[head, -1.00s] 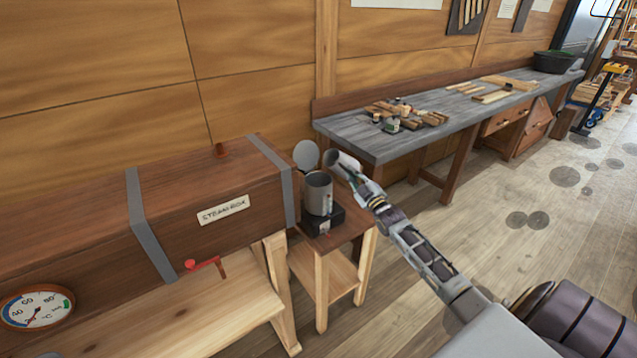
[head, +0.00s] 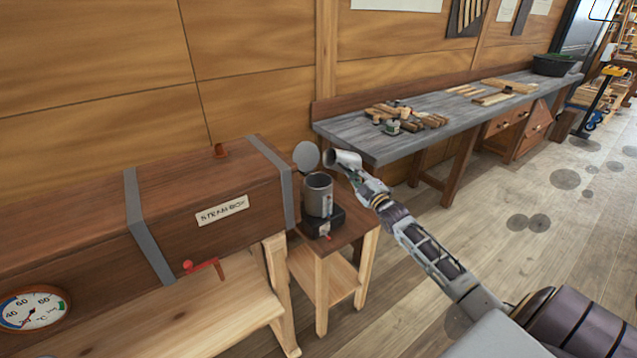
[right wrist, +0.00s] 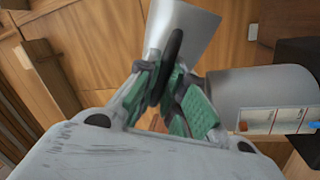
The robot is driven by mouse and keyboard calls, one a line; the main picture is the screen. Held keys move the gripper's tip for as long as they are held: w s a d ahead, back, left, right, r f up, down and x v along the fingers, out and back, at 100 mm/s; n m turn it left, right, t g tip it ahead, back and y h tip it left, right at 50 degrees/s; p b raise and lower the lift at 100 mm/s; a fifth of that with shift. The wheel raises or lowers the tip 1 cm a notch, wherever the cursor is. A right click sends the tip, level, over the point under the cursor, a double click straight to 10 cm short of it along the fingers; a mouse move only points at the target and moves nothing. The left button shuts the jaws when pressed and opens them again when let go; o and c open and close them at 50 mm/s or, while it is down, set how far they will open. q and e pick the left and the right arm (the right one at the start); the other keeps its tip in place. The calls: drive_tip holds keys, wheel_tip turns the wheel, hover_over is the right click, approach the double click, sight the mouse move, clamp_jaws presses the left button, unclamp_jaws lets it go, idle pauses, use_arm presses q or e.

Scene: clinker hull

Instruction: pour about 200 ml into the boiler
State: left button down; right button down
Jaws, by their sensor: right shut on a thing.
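The boiler (head: 318,196) is a grey open-topped cylinder on a dark base, with a round lid disc (head: 306,155) raised behind it. My right gripper (head: 364,178) is shut on a small grey metal cup (head: 349,160), held just above and to the right of the boiler's mouth. The cup is tipped well over, its open end toward the boiler. No stream of liquid is visible, and the cup's inside is too small to read. In the right wrist view the green-padded fingers (right wrist: 172,80) grip the cup (right wrist: 184,28), beside the boiler (right wrist: 262,92). My left gripper is not in view.
The boiler stands on a small wooden stand (head: 345,243), close to the steam box (head: 205,195) with its gauge (head: 32,309) and red valve handle (head: 203,267). A grey-topped workbench (head: 450,115) with wood pieces runs behind. Open floor lies at right.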

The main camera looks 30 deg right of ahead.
drive_tip(key=shift+r+n, duration=0.25)
drive_tip(key=shift+n, duration=0.05)
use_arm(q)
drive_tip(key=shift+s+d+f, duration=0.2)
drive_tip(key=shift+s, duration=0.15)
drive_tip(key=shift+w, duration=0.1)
use_arm(e)
drive_tip(key=shift+r+n, duration=0.1)
drive_tip(key=shift+n, duration=0.2)
drive_tip(key=shift+r, duration=0.15)
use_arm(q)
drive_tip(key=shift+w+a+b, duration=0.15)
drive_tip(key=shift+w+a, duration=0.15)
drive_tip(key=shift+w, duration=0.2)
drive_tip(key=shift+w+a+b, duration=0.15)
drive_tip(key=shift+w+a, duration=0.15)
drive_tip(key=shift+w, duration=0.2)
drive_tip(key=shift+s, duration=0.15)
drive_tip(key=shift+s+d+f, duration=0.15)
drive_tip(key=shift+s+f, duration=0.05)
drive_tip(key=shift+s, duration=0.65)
use_arm(e)
drive_tip(key=shift+a+r+n, duration=0.1)
drive_tip(key=shift+n, duration=0.3)
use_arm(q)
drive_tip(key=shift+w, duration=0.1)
